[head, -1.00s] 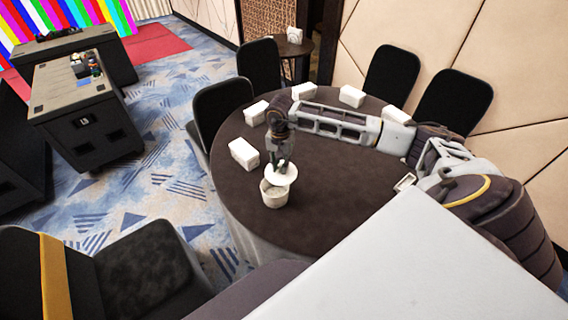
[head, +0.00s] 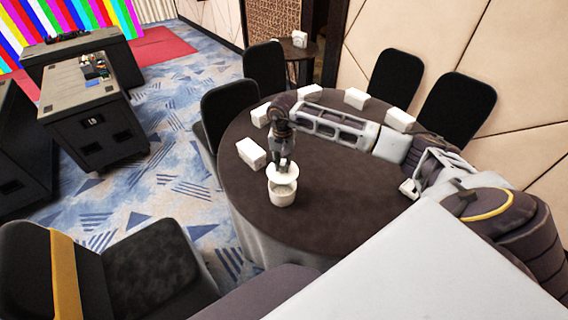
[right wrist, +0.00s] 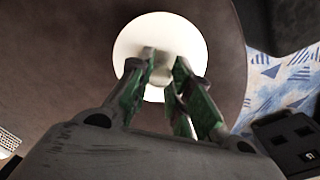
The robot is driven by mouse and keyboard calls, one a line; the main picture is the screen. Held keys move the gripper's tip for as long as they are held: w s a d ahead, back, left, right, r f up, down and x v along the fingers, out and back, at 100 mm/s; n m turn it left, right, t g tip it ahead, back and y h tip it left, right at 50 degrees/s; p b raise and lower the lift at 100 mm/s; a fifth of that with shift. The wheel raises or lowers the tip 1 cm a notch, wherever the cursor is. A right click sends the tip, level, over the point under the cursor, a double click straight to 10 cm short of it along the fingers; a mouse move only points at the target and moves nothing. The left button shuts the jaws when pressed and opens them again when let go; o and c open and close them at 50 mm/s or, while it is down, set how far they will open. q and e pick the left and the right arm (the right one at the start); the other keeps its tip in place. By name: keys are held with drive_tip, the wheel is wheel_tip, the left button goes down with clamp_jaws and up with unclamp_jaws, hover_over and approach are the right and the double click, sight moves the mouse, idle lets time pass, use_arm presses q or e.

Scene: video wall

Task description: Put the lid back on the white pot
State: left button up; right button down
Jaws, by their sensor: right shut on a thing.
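The white pot (head: 283,198) stands upright on the dark round table, near its left edge. My right gripper (head: 284,163) is shut on the white round lid (head: 276,172) and holds it from above. The lid is over the far part of the pot's mouth, and part of the opening shows below it. I cannot tell whether the lid touches the rim. In the right wrist view, the lid (right wrist: 128,48) lies beyond the fingertips (right wrist: 160,66) and hides the pot. My left gripper is not in view.
Several white boxes stand on the round table (head: 330,220), one (head: 251,152) close behind the pot on the left. Black chairs (head: 228,110) ring the table. The tabletop right of the pot is clear.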

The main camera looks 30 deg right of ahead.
sight(282, 169)
drive_tip(key=shift+a, duration=0.15)
drive_tip(key=shift+f, duration=0.2)
idle(0.4)
drive_tip(key=shift+f+b, duration=0.75)
drive_tip(key=shift+f, duration=1.1)
drive_tip(key=shift+f+b, duration=1)
drive_tip(key=shift+f, duration=0.1)
drive_tip(key=shift+b, duration=0.5)
idle(0.5)
drive_tip(key=shift+f+b, duration=0.2)
drive_tip(key=shift+b, duration=0.4)
idle(1.2)
idle(0.4)
